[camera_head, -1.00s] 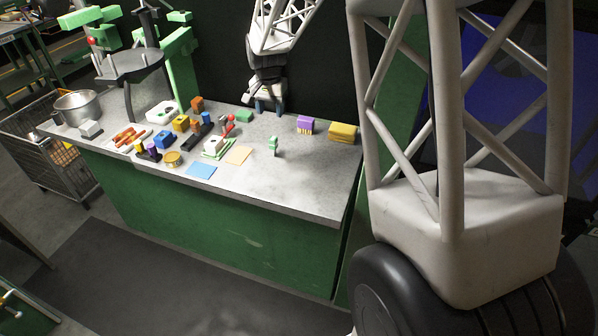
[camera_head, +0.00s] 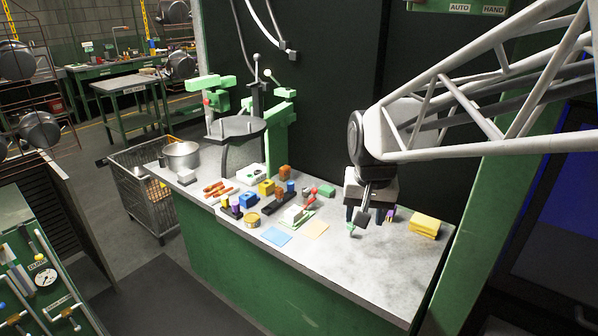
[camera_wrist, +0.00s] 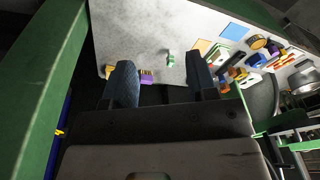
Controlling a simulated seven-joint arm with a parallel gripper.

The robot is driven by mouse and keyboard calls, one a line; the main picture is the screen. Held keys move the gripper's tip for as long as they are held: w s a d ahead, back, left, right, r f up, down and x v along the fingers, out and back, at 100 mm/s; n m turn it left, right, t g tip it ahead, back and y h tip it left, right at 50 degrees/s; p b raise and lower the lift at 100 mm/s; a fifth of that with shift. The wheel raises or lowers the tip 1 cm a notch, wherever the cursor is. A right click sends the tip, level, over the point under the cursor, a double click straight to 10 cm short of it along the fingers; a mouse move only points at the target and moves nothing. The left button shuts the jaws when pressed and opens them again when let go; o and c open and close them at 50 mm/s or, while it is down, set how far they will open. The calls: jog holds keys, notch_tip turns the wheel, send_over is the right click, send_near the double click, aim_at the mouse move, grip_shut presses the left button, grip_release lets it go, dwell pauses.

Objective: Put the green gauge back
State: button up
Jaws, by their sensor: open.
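The green gauge (camera_head: 351,230) is a small upright green piece on the grey bench top, right of the orange sheet. I cannot tell the exact height above the gauge.
A purple block (camera_head: 390,214) and a yellow stack (camera_head: 425,226) lie to the right. A blue sheet (camera_head: 276,236), an orange sheet (camera_head: 315,229) and a green-based white fixture (camera_head: 294,214) lie left. Several coloured blocks crowd farther left. The front right bench is clear.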

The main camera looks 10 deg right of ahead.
jog(key=s+a+f+n, duration=0.1)
jog(key=s+a+n, duration=0.1)
jog(key=s, duration=1.4)
jog(key=shift+s+a+n+t, duration=0.15)
jog(key=shift+n+t, duration=0.25)
jog(key=shift+n, duration=0.2)
jog(key=shift+o, duration=0.4)
